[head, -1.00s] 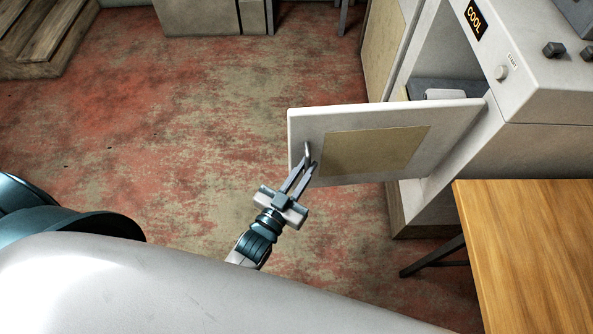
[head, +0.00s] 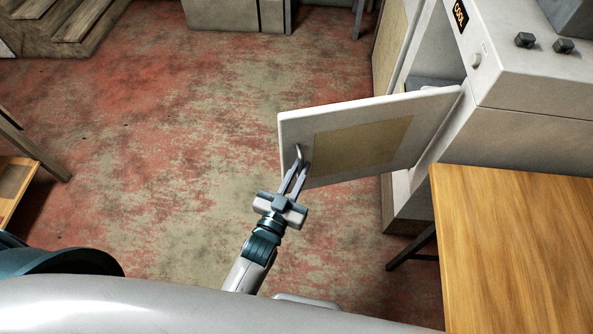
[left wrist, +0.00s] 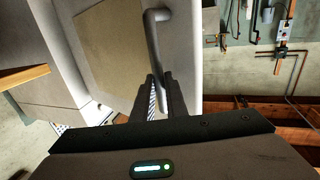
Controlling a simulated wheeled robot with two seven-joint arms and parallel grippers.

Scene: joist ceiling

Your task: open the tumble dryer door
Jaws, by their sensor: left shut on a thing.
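The tumble dryer (head: 530,112) is a white cabinet at the right of the head view, with dark knobs and a small lit display on top. Its white door (head: 425,117), with a tan panel, stands swung wide open, hinged on its right side. A grey bar handle (head: 299,153) is near the door's free left edge; it also shows in the left wrist view (left wrist: 153,40). My left gripper (head: 297,172) is shut on the handle, its fingers around the bar's lower part. The dryer's opening is partly hidden behind the door. My right gripper is not in view.
A wooden table (head: 520,240) stands at the lower right, close to the dryer and door. Wooden steps (head: 75,18) are at the upper left, and a grey cabinet (head: 235,15) is at the back. The worn red floor is clear left of the door.

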